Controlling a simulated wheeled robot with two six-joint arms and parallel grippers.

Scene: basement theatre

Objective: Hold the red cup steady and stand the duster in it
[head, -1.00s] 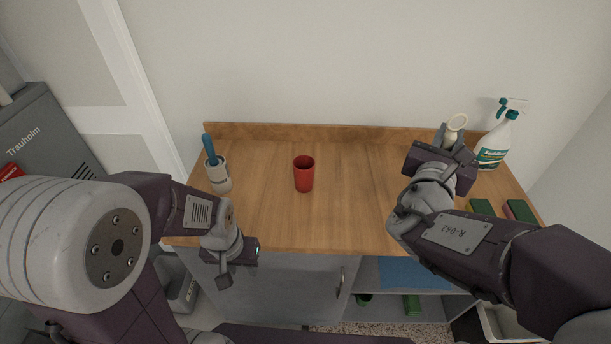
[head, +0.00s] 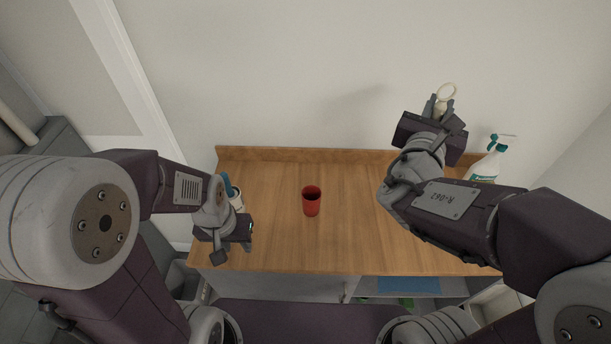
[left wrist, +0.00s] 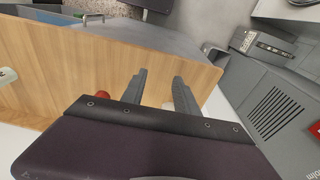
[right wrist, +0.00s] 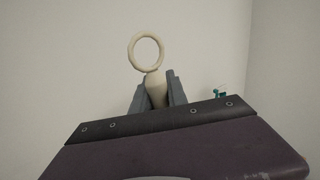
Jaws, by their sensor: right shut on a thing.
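The red cup (head: 312,201) stands upright and empty-looking in the middle of the wooden counter; part of it shows in the left wrist view (left wrist: 102,95). My right gripper (head: 438,108) is raised above the counter's back right, shut on a cream handle with a ring end, which I take for the duster (head: 446,93). The ring points up in the right wrist view (right wrist: 146,50); the other end is hidden by the gripper. My left gripper (head: 246,236) is low over the counter's left front, left of the cup and apart from it. Its fingers (left wrist: 158,90) are open and empty.
A white holder with a blue-handled brush (head: 229,186) stands at the counter's left, partly hidden behind my left gripper. A spray bottle (head: 487,164) stands at the right back. The wooden counter (head: 345,235) is clear around the cup. A wall rises behind.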

